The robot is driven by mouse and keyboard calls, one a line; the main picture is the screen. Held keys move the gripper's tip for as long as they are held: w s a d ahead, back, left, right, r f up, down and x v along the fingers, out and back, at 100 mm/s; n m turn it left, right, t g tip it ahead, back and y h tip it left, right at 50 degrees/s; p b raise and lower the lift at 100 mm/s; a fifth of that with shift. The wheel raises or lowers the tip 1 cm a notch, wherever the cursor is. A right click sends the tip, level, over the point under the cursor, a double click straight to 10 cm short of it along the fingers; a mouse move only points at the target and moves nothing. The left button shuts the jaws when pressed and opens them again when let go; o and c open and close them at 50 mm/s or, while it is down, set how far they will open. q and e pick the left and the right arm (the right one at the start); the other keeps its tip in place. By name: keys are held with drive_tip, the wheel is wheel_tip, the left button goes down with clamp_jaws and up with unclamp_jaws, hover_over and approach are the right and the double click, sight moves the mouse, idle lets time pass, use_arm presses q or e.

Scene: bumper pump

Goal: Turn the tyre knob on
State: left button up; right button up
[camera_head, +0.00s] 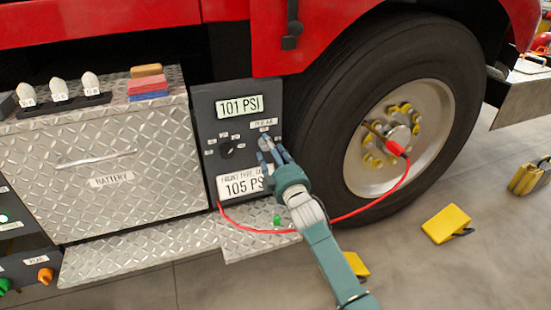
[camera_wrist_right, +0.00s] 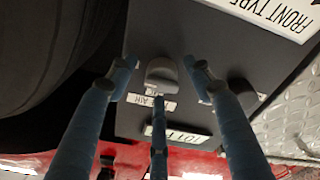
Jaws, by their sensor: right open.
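The dark control panel (camera_head: 206,106) stands beside the truck's wheel. A small grey knob (camera_head: 265,141) sits on its right side under a small label; in the right wrist view the knob (camera_wrist_right: 161,72) is centred, with a label reading partly "AIR" beside it. My right gripper (camera_head: 271,154) is at the panel, in front of this knob. In the right wrist view its three blue fingers (camera_wrist_right: 160,76) are spread open around the knob; I cannot tell whether they touch it. My left gripper is not in view.
A dark selector knob (camera_head: 226,150) is left of the grey one. Displays read 101 PSI (camera_head: 239,106) and about 105 PSI (camera_head: 240,187). A red hose (camera_head: 355,211) runs from the panel to the wheel (camera_head: 436,120). A yellow chock (camera_head: 446,223) lies on the floor.

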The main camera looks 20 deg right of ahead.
drive_tip(key=s+f, duration=0.1)
drive_tip(key=s, duration=1)
drive_tip(key=shift+s+d, duration=0.3)
